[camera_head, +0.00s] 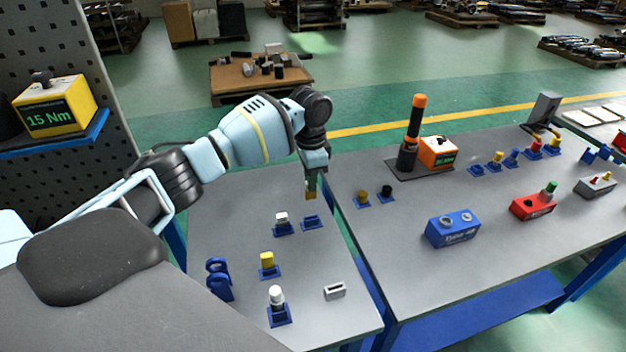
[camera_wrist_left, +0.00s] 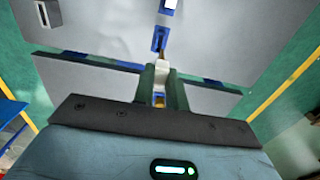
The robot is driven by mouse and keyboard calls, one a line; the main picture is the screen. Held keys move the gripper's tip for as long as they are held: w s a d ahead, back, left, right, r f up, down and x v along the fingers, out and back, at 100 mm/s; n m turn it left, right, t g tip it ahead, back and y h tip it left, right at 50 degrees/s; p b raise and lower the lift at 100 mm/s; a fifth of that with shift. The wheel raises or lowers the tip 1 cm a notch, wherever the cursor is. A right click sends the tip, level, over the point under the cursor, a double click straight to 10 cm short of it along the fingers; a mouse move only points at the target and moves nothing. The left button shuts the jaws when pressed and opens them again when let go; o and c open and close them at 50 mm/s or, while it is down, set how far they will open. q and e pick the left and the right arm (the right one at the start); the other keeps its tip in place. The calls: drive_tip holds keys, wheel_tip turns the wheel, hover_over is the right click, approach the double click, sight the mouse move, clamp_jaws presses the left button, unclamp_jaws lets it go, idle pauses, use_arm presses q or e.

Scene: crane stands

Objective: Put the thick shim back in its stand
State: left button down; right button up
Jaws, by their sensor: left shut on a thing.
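My left gripper (camera_head: 312,186) points down over the near table and is shut on a small brass-coloured piece (camera_head: 311,196), which looks like the thick shim. In the left wrist view the fingers (camera_wrist_left: 161,88) are close together around a pale block, with a brownish tip (camera_wrist_left: 162,50) beyond it. An empty-looking low blue stand (camera_head: 312,222) sits on the table just below the gripper, with a gap between. It also shows in the wrist view (camera_wrist_left: 159,38), beyond the held piece's tip. The fingers hide much of the shim. My right gripper is not in view.
Blue stands with a silver-white part (camera_head: 282,217), a yellow part (camera_head: 267,259) and a white-topped part (camera_head: 277,296) are nearby. A slotted grey block (camera_head: 335,291) and blue rings (camera_head: 218,278) stand nearer. The second table (camera_head: 400,280) holds other parts.

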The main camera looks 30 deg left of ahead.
sight(311, 197)
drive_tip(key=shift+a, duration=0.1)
